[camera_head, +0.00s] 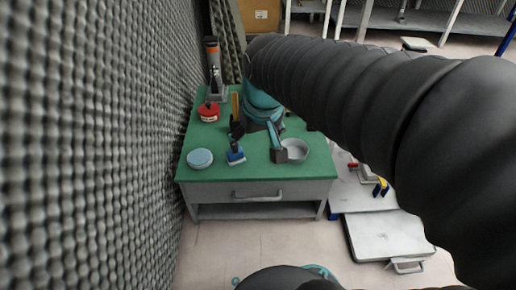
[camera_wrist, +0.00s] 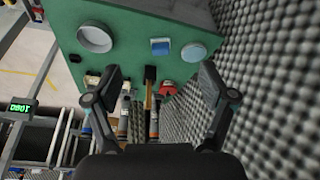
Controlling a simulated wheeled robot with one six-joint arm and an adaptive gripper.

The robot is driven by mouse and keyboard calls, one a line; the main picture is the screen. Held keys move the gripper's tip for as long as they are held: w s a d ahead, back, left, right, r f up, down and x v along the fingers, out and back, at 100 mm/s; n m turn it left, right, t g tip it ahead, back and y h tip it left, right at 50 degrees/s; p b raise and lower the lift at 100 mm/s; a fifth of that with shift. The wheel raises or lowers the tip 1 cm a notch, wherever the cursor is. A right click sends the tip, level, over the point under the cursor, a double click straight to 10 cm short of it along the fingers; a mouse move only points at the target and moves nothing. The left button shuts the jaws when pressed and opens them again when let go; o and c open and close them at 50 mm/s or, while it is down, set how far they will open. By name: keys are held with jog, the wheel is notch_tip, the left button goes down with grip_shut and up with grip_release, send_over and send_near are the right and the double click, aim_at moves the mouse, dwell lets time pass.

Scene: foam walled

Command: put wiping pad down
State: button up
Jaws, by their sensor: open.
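A flat round pale-blue pad (camera_head: 199,158) lies near the front left of the green table (camera_head: 215,175); it shows at upper right in the wrist view (camera_wrist: 193,53). A small blue block with a pale edge (camera_head: 236,157) lies to its right, also in the wrist view (camera_wrist: 160,46). I cannot tell for sure which of the two is the wiping pad. My gripper (camera_head: 256,146) is over the table, fingers apart; in the wrist view (camera_wrist: 160,85) nothing sits between them. In the head view a finger partly overlaps the block; I cannot tell whether it touches.
A grey round dish (camera_head: 296,150) stands front right on the table. A red tin (camera_head: 209,112) and a brown-handled brush (camera_wrist: 149,88) are farther back. A foam wall (camera_head: 100,140) borders the table's left side. A grey cart (camera_head: 390,238) stands low at the right.

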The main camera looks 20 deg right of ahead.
jog(key=s+f+t, duration=0.1)
jog(key=s, duration=0.8)
jog(key=shift+s+f+t, duration=0.15)
jog(key=shift+s+t, duration=0.2)
jog(key=shift+t, duration=0.05)
notch_tip(320, 180, up, 7)
jog(key=p, duration=0.6)
jog(key=shift+p, duration=0.4)
jog(key=shift+f, duration=0.1)
jog(key=shift+c, duration=0.2)
